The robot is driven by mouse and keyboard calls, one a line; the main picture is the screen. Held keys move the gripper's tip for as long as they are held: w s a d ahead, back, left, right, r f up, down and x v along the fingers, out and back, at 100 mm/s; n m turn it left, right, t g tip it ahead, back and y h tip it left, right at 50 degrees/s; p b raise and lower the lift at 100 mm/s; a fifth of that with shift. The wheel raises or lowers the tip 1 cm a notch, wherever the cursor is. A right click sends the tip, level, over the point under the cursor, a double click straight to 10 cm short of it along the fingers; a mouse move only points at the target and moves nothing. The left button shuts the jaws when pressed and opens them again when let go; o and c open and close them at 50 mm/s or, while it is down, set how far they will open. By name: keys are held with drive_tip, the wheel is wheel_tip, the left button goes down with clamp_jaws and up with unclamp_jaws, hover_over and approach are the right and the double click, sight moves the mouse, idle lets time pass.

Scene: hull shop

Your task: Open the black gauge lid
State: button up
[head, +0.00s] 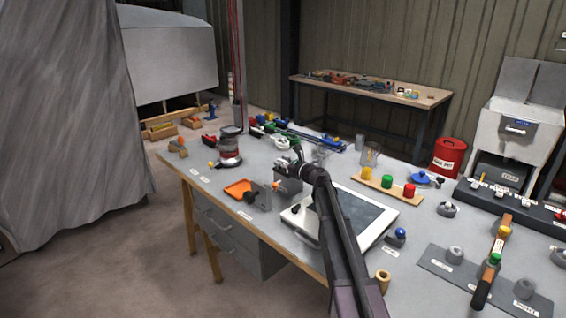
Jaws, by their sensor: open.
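My gripper (283,162) is at the end of my arm, over the middle of the workbench, and looks open and empty. A small dark grey box-like thing (287,184) is just below it in the picture. I cannot tell whether this is the gauge or whether the gripper touches it. No black lid can be made out for certain; my wrist and gripper cover part of this area. A grey bracket with a dark round knob (256,194) stands to the left of the box.
A white-framed panel (378,229) lies behind my arm. An orange tray (239,188) and a dark-topped jar (230,146) are on the left. A wooden strip with coloured caps (388,183) and a red can (448,156) are on the right. The bench's front-left corner is fairly clear.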

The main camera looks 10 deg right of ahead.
clamp_jaws()
drive_tip(key=shift+a, duration=0.1)
